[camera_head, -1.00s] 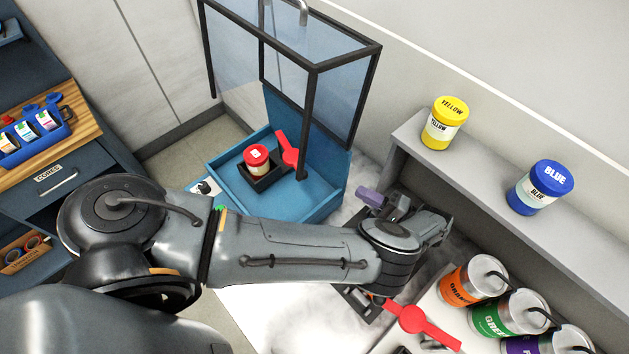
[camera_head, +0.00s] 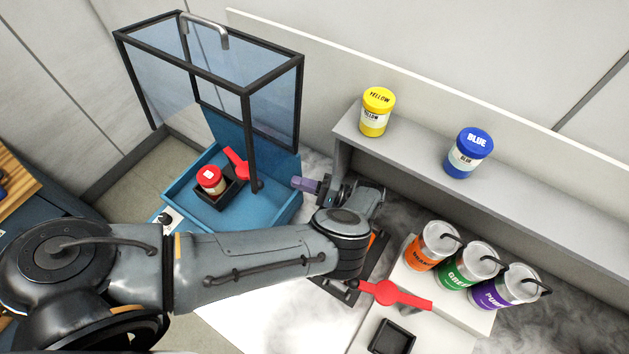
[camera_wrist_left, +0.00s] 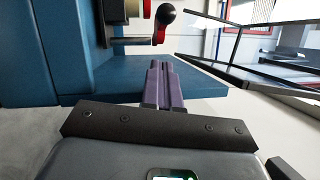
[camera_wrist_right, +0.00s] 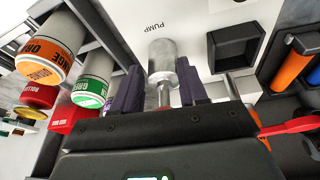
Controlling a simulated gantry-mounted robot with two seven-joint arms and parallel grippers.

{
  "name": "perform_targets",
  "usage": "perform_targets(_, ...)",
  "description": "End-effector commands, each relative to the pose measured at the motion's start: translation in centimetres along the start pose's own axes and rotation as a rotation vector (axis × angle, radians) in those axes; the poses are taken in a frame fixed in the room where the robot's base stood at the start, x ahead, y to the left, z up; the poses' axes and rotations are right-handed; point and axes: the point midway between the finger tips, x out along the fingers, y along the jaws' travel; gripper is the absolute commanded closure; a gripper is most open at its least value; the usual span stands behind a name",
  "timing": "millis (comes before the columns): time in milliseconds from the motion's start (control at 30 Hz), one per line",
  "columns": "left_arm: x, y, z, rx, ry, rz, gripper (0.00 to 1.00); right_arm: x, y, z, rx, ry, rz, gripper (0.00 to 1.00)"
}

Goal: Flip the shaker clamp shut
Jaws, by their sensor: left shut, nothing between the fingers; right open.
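The shaker is a blue box (camera_head: 285,205) under a dark-framed clear enclosure. Its red clamp (camera_head: 237,165) stands raised and tilted beside the red-lidded jar (camera_head: 211,181), not across its lid. The jar sits in a black holder (camera_head: 230,195). My left gripper (camera_head: 299,183) is shut and empty, its purple fingers just right of the shaker. In the left wrist view the fingers (camera_wrist_left: 158,68) point toward the shaker, and a red lever with a dark knob (camera_wrist_left: 165,17) shows above them. My right gripper (camera_wrist_right: 160,72) is open; a metal cylinder (camera_wrist_right: 162,60) appears between its fingers.
A frame post (camera_head: 251,150) stands between clamp and left fingers. A shelf holds yellow (camera_head: 375,114) and blue (camera_head: 468,155) jars. Orange, green and purple cans (camera_head: 431,247) stand right, behind another red lever (camera_head: 395,295). A "PUMP" label marks the white surface in the right wrist view.

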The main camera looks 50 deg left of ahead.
Motion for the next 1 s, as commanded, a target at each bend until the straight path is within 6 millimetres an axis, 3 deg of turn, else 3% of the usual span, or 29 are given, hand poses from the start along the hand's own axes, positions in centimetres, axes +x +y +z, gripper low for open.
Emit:
perform_targets(33,1.2,-0.7,0.2,0.002,-0.002,-0.004,1.00,-1.3,0.0,-0.4,0.000,0.000,0.000,0.57)
perform_targets(167,3.6,-0.6,0.1,0.001,-0.002,-0.003,1.00,-2.7,0.1,-0.9,0.002,0.001,-0.002,0.57)
perform_targets(400,5.4,-0.4,2.0,0.001,0.000,-0.001,1.00,-4.7,0.0,-1.6,0.008,0.001,-0.007,0.57)
perform_targets(1000,6.2,0.0,2.8,0.000,0.000,0.000,1.00,-5.3,0.0,-1.7,0.007,0.001,-0.006,0.57)
